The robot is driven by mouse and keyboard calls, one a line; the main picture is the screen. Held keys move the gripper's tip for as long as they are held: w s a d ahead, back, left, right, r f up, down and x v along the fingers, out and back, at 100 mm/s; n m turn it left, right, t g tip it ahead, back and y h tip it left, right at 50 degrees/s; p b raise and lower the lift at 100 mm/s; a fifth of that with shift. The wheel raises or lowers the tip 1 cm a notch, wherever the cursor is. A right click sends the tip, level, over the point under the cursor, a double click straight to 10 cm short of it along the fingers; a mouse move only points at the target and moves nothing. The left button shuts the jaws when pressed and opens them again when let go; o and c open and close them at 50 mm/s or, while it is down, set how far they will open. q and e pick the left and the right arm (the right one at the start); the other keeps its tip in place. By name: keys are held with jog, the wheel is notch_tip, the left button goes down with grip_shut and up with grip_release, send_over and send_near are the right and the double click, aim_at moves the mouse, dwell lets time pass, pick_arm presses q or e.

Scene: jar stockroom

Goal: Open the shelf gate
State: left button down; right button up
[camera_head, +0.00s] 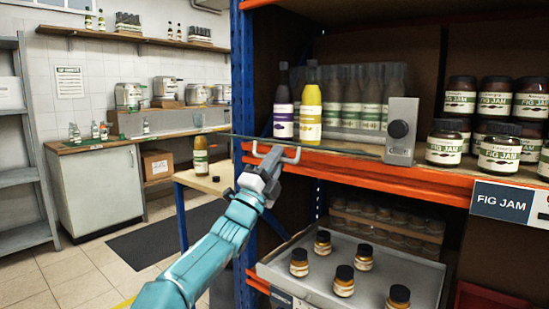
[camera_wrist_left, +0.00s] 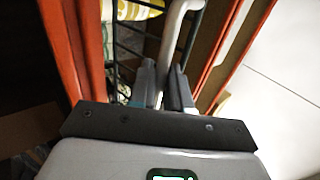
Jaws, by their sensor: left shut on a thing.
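I cannot tell how far the gate is swung. My right gripper is not in view.
A purple-labelled bottle (camera_head: 283,108) and a yellow bottle (camera_head: 310,108) stand behind the gate. Fig jam jars (camera_head: 445,146) stand right of it. A grey tray (camera_head: 408,268) with several small jars is below. A low table (camera_head: 187,178) stands left of the blue upright (camera_head: 242,80).

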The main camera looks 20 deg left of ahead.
pick_arm(q)
jog(key=shift+w+f, duration=0.1)
jog(key=shift+f, duration=0.35)
jog(key=c, duration=1.3)
grip_release()
jog(key=shift+f, duration=0.1)
